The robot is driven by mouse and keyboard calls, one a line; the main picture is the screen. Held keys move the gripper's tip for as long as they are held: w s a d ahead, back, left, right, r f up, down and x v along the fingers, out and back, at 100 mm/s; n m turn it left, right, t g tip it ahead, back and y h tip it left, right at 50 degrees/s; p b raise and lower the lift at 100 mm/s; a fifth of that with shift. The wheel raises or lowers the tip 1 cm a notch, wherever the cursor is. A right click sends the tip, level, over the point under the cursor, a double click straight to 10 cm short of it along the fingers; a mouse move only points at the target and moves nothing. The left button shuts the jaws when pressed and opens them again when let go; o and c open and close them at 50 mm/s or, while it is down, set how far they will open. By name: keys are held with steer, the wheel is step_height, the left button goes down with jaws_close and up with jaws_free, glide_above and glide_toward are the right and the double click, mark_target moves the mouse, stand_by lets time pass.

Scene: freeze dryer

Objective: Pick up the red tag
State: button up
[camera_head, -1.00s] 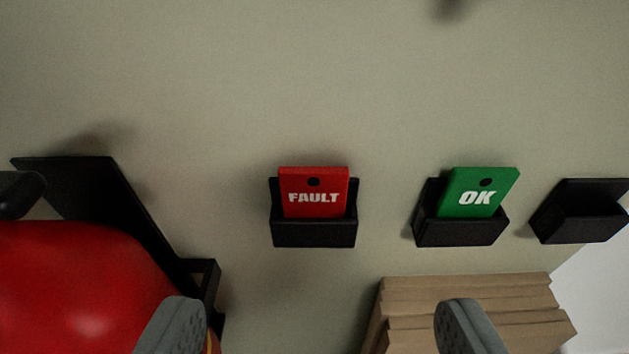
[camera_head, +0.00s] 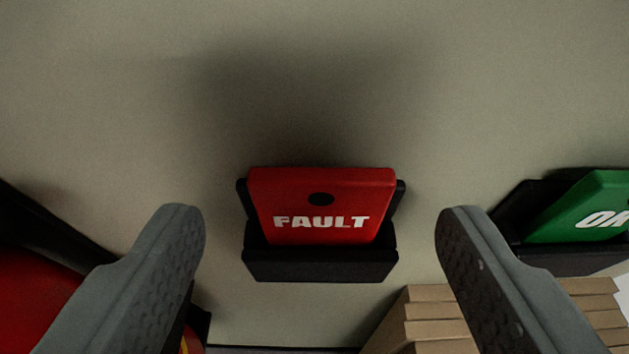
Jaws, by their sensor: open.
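The red tag (camera_head: 321,190) reads "FAULT" and has a dark hole near its middle. It stands in a black holder (camera_head: 320,267) on the wall, with its lower part hidden in the holder. My gripper (camera_head: 320,222) is open and empty. One finger is to the left of the tag and one to the right, both apart from it in the picture. The fingers look nearer to the camera than the tag.
A green "OK" tag (camera_head: 592,208) sits in another black holder (camera_head: 565,262) at the right, close to my right finger. Brown stacked boxes (camera_head: 425,325) are at the lower right. A red rounded object (camera_head: 35,300) is at the lower left. The wall above is clear.

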steer(key=shift+x, duration=0.9)
steer(key=shift+c, duration=0.4)
steer(key=c, duration=1)
steer(key=shift+r, duration=0.15)
